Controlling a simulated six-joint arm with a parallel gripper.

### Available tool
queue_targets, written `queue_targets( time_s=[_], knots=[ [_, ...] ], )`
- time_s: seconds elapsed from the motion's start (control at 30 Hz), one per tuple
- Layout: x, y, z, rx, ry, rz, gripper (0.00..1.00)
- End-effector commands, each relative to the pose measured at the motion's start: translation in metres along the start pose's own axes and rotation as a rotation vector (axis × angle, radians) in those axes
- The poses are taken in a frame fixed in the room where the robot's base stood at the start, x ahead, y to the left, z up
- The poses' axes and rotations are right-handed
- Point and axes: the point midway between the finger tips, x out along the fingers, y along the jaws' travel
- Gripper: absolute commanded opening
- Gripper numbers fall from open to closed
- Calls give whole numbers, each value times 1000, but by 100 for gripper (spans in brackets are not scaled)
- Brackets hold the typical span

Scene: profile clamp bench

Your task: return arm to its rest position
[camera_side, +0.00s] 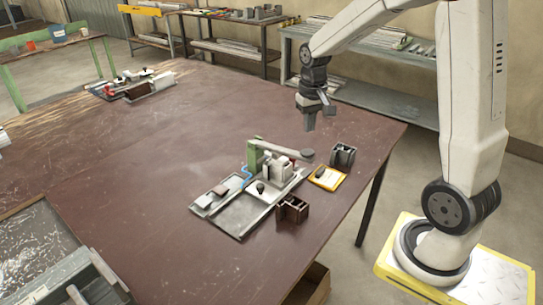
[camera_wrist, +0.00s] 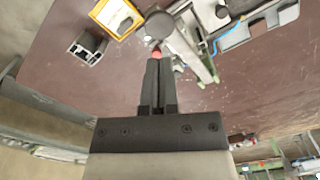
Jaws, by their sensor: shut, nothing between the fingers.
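My gripper (camera_side: 309,120) hangs below my white arm, above the right part of the brown table (camera_side: 140,165). It is clear of the table top and holds nothing. In the wrist view my gripper (camera_wrist: 157,62) shows dark fingers shut together, pointing at the clamp area. The clamp fixture (camera_side: 250,200) stands on the table, with a grey tray, a green upright and a grey lever arm (camera_side: 287,149). In the wrist view the round end of the lever (camera_wrist: 159,26) and a red tip (camera_wrist: 156,53) appear just beyond the fingertips.
A dark profile piece (camera_side: 342,156) and a yellow-edged pad (camera_side: 327,177) lie right of the fixture. A brown-black block (camera_side: 292,210) stands at its front right. Another fixture (camera_side: 130,85) is at the far left. Shelves line the wall. The table's back middle is clear.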

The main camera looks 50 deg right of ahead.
Motion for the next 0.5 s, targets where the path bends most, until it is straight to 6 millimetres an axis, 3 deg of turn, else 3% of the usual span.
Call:
queue_targets(
  time_s=[0.27,0.5],
  knots=[
    [4,-7,6,-26,9,-1,0],
    [20,-40,38,-161,66,-11,0]
  ],
)
